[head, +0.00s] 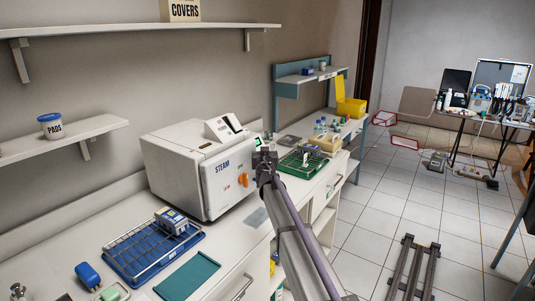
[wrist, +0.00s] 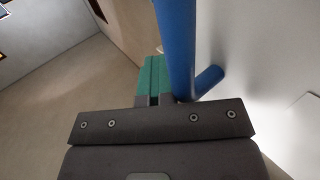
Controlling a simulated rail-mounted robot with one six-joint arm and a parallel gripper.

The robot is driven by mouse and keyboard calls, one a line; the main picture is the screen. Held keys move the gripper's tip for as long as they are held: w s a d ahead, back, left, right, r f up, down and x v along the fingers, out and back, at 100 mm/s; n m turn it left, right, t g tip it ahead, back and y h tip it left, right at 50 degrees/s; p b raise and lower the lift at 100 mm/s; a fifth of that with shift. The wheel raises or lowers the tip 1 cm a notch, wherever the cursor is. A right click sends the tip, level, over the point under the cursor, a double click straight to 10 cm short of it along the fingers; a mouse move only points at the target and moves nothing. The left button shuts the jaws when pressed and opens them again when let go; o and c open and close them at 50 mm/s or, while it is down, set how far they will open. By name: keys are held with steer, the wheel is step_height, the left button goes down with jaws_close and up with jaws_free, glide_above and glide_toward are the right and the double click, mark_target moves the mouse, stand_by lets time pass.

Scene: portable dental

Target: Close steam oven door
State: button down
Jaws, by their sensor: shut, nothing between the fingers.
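The steam oven (head: 180,165) is a white box on the left counter, marked STERM on its front. The door looks flush or nearly flush with the body; I cannot tell whether a narrow gap is left. My gripper (head: 264,159) is shut and empty, just right of the oven front in the head view. Whether it touches the door is unclear. In the wrist view my gripper (wrist: 160,101) is close to a blue bar (wrist: 177,45).
A blue tray with a wire rack (head: 150,250) and a teal mat (head: 188,277) lie on the near counter. A green rack (head: 302,163) stands on the counter beyond my gripper. Wall shelves (head: 120,32) hang above. The tiled floor (head: 390,200) at right is mostly open.

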steer(key=shift+w+a, duration=0.15)
steer(key=shift+a, duration=0.5)
steer(key=s+d+f+m+g+h, duration=0.15)
steer(key=s+d+h, duration=0.25)
steer(key=s+d, duration=0.55)
steer(key=s+d+f+m+g+h, duration=0.1)
steer(key=s+d+f+g+h, duration=0.15)
steer(key=s+d, duration=0.65)
steer(key=s+f+n+g+y, duration=0.1)
steer(key=s+f+g, duration=0.2)
steer(key=s, duration=0.3)
steer(key=s+a+f+g+y, duration=0.1)
steer(key=s+f+g, duration=0.3)
steer(key=s, duration=0.3)
steer(key=s+f+n+g+y, duration=0.1)
steer(key=s+f+g, duration=0.2)
steer(key=s, duration=0.3)
steer(key=s+a+f+g+y, duration=0.1)
steer(key=s+a+g+y, duration=0.1)
steer(key=s+a, duration=0.2)
steer(key=s+a+f+n+g+y+p, duration=0.1)
steer(key=s+a+g+y, duration=0.1)
steer(key=s, duration=0.8)
steer(key=shift+s+a, duration=0.15)
steer(key=shift+a, duration=0.75)
steer(key=shift+f+y, duration=0.1)
steer(key=shift+y, duration=0.15)
